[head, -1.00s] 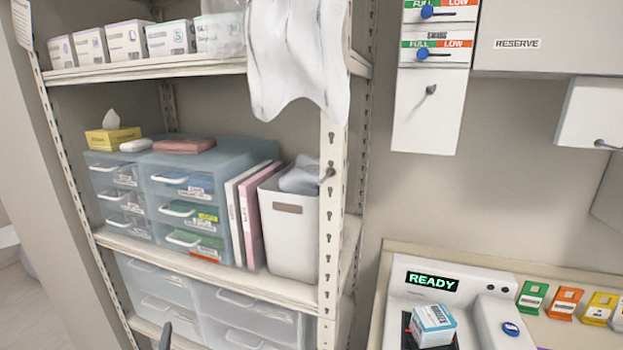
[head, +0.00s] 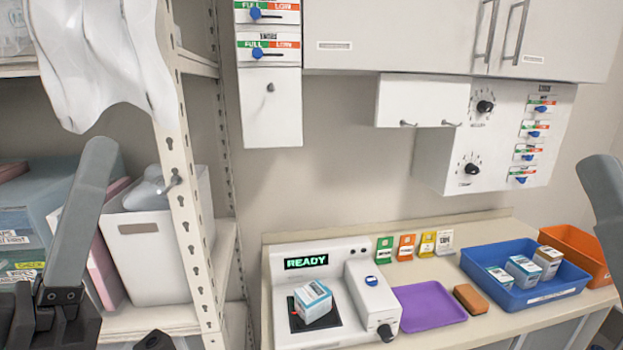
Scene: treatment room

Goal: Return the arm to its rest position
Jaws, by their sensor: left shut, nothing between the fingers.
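My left gripper (head: 97,155) is at the left of the head view, a grey finger pointing up in front of the shelving. It is shut with nothing in it. It overlaps the teal drawer unit and the white bin in the picture, and I cannot tell that it touches either. A grey part of my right gripper (head: 603,190) shows at the right edge, cut off by the frame. Its jaws cannot be judged.
A shelf post (head: 193,215) and white bin (head: 165,250) stand near my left gripper. The counter holds a READY device (head: 345,252) with a small box (head: 313,302), a purple tray (head: 430,306), an orange-brown block (head: 473,299), a blue bin (head: 512,293) with boxes, and an orange bin (head: 575,246).

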